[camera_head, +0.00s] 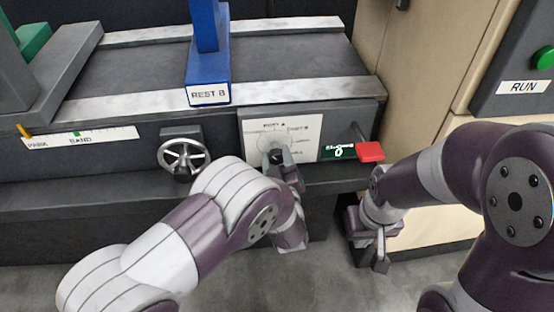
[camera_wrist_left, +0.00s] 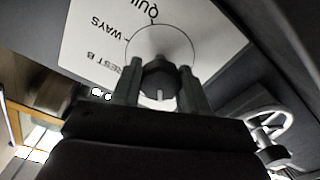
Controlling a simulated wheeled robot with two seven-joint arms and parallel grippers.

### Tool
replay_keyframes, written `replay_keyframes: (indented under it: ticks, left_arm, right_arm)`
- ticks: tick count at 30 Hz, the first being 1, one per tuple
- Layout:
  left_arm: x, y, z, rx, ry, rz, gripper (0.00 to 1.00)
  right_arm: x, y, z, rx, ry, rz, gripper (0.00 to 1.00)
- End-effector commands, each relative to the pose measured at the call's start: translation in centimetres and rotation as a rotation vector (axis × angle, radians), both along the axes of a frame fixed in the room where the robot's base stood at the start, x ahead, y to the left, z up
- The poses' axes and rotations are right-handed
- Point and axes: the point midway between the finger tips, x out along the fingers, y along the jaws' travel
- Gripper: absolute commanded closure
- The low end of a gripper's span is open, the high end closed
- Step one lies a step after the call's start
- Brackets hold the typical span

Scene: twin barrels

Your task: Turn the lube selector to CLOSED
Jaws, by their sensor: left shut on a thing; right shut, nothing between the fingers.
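The lube selector is a dark knob (camera_wrist_left: 158,78) on a white label plate (camera_head: 302,128), with a thin circle printed around it. In the left wrist view the labels "WAYS" and "REST B" and part of another word show; I cannot read "CLOSED" on the plate. A pale mark on the knob points toward the bottom of the left wrist view; I cannot tell which label it matches. My left gripper (camera_wrist_left: 160,88) is shut on the knob, one finger on each side. My right gripper (camera_head: 380,264) is shut and empty, low at the right, away from the panel.
A handwheel (camera_head: 184,156) is left of the plate. A small green display (camera_head: 339,152) and a red block (camera_head: 370,151) are right of it. The blue "REST B" block (camera_head: 208,70) stands above. A green RUN button (camera_head: 544,57) is far right.

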Motion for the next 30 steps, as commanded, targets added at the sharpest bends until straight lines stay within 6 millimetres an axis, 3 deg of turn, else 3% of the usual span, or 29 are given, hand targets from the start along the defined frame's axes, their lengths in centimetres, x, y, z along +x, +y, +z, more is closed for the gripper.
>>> replay_keyframes:
  ticks: [12,28,29,30]
  left_arm:
    - [-0.03,-0.01,-0.12,-0.166,-0.013,0.000,0.87]
    - [-0.04,-0.02,-0.10,-0.187,-0.013,0.000,0.87]
    - [-0.04,-0.02,-0.11,-0.187,-0.013,0.000,0.46]
    - [-0.04,-0.02,-0.10,-0.187,-0.014,0.000,0.33]
  right_arm:
    - [0.00,0.00,-0.80,0.000,0.000,0.000,1.00]
    - [0.00,0.00,-0.84,0.000,0.000,0.000,1.00]
    - [0.00,0.00,-0.84,0.000,0.000,0.000,1.00]
    - [0.00,0.00,-0.84,0.000,0.000,0.000,1.00]
